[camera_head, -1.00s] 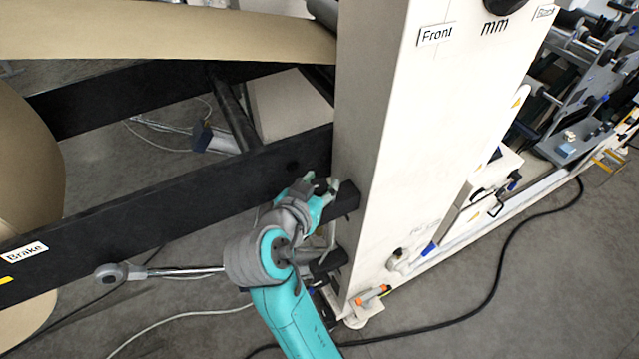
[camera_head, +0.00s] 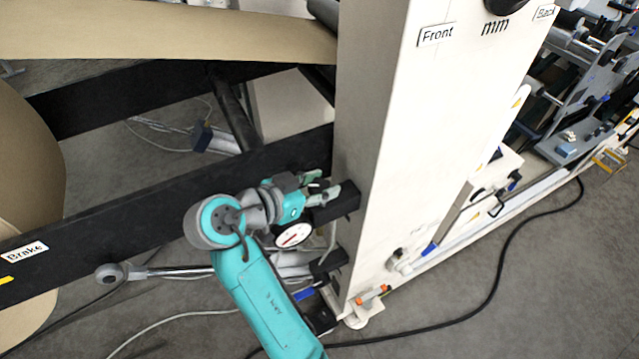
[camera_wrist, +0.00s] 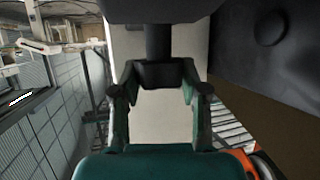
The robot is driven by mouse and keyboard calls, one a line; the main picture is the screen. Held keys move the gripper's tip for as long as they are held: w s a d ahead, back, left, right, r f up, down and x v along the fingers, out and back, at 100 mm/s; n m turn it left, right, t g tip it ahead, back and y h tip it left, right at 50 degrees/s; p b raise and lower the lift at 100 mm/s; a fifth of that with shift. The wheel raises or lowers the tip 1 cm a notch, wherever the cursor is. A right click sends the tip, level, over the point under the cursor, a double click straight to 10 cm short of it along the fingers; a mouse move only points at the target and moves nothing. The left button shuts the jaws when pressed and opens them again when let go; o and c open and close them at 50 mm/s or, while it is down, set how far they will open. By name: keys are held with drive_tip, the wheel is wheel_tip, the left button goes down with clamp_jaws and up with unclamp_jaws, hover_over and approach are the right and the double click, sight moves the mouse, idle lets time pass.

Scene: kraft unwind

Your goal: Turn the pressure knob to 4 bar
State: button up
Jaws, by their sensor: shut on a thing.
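My gripper (camera_head: 318,192) is at the black bracket (camera_head: 338,208) on the side of the white machine column. In the wrist view, my gripper (camera_wrist: 160,80) has its two fingers on either side of a black part that appears to be the pressure knob (camera_wrist: 158,74). It is shut on this part, which is mostly hidden in the head view. A round white pressure gauge (camera_head: 294,235) with a red needle shows just below my gripper. Its numbers are too small to read.
The white column (camera_head: 385,150) stands close to the right of my gripper. A long black beam (camera_head: 150,222) marked Brake runs behind my arm. A second black bracket (camera_head: 330,262) sits below. Kraft paper rolls (camera_head: 25,160) are at the left; a black cable (camera_head: 500,265) crosses the floor.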

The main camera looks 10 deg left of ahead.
drive_tip(key=shift+f, duration=0.1)
drive_tip(key=o, duration=1.2)
drive_tip(key=shift+c, duration=0.2)
drive_tip(key=v, duration=1.2)
